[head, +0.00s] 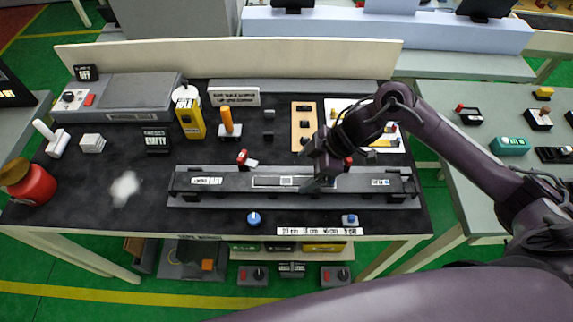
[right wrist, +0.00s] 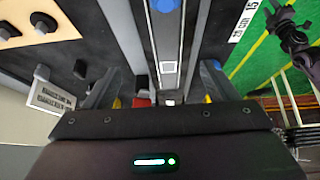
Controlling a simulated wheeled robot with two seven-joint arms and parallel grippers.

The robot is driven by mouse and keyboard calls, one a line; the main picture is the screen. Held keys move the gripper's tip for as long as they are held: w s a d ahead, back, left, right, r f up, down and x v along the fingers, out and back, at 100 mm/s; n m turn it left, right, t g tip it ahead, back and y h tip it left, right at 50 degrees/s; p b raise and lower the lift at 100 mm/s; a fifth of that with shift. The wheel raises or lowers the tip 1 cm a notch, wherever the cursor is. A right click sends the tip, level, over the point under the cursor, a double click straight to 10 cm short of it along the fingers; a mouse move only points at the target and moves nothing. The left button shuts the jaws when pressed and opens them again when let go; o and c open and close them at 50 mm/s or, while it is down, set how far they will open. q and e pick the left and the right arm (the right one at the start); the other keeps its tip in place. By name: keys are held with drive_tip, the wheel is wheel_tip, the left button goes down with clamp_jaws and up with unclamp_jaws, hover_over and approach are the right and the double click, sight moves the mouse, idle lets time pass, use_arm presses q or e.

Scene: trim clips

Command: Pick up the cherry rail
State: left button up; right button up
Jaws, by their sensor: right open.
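A long dark rail fixture (head: 215,183) lies across the front of the black worktable, with a pale-outlined strip (head: 268,181) along its middle. Red clamp knobs stand along its back edge, one left of centre (head: 243,157) and one (head: 348,161) beside my gripper. I cannot make out a clearly cherry-coloured rail. My right gripper (head: 318,184) is low over the fixture, right of its centre. In the right wrist view its two fingers (right wrist: 156,88) are apart on either side of the long bar (right wrist: 170,48), with nothing visibly held. Its fingertips are partly hidden. My left gripper is not shown.
A yellow box (head: 189,118), an orange-handled tool (head: 229,124) and a wooden board (head: 304,125) stand behind the fixture. A red jar (head: 30,182) is at the left edge. Blue knobs (head: 253,219) lie in front. The tabletop left of the fixture is mostly free.

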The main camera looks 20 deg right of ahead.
sight(296, 181)
drive_tip(key=shift+s+d+r, duration=0.1)
drive_tip(key=shift+d, duration=0.4)
drive_tip(key=shift+s+a, duration=0.1)
drive_tip(key=shift+s, duration=0.1)
drive_tip(key=shift+s+a+f+p, duration=0.15)
drive_tip(key=shift+a+f+p, duration=0.6)
drive_tip(key=shift+a+f, duration=0.3)
drive_tip(key=p+x, duration=0.1)
drive_tip(key=x, duration=0.3)
drive_tip(key=shift+d+f, duration=0.1)
drive_tip(key=shift+f, duration=0.1)
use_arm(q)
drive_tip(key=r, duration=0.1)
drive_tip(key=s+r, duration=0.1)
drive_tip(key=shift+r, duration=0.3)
use_arm(e)
drive_tip(key=c, duration=1.3)
drive_tip(key=shift+o, duration=0.2)
